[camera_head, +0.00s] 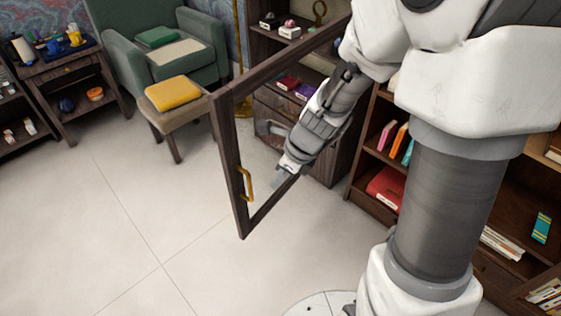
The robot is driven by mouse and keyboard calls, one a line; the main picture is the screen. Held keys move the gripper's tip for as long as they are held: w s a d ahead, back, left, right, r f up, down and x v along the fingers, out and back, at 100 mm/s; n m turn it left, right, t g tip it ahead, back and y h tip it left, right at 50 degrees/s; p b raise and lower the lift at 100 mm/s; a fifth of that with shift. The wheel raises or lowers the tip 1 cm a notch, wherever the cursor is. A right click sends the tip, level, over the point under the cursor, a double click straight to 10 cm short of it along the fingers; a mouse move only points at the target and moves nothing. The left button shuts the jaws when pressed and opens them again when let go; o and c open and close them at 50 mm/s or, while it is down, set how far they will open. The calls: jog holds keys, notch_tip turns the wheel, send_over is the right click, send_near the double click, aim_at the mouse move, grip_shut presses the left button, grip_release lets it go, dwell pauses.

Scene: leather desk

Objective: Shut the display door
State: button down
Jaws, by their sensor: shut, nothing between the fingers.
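The display door (228,150) is a dark wood frame with a see-through middle. It stands open, swung out from the dark cabinet (305,148) behind it. A brass handle (246,184) sits low on its free edge. My gripper (280,179) is shut and empty, close to the lower part of the door, just right of the handle. I cannot tell whether it touches the door. My arm hides the hinge side of the door and part of the cabinet.
A stool (186,119) with a yellow folded cloth (173,93) and a green armchair (190,68) stand behind the door to the left. A side table (64,68) is at the far left. A bookshelf (364,170) is at right. The tiled floor (130,215) left of the door is clear.

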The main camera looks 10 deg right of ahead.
jog(key=shift+w+a+f+b, duration=0.1)
jog(key=shift+w+a+f, duration=0.4)
jog(key=shift+a, duration=0.2)
jog(key=shift+w+a+f+b, duration=0.1)
jog(key=shift+w+a+f, duration=0.35)
jog(key=shift+a, duration=0.2)
jog(key=shift+w+a+f+b, duration=0.1)
jog(key=shift+w+a+f, duration=0.3)
jog(key=shift+w+a, duration=0.25)
jog(key=shift+s+a, duration=0.1)
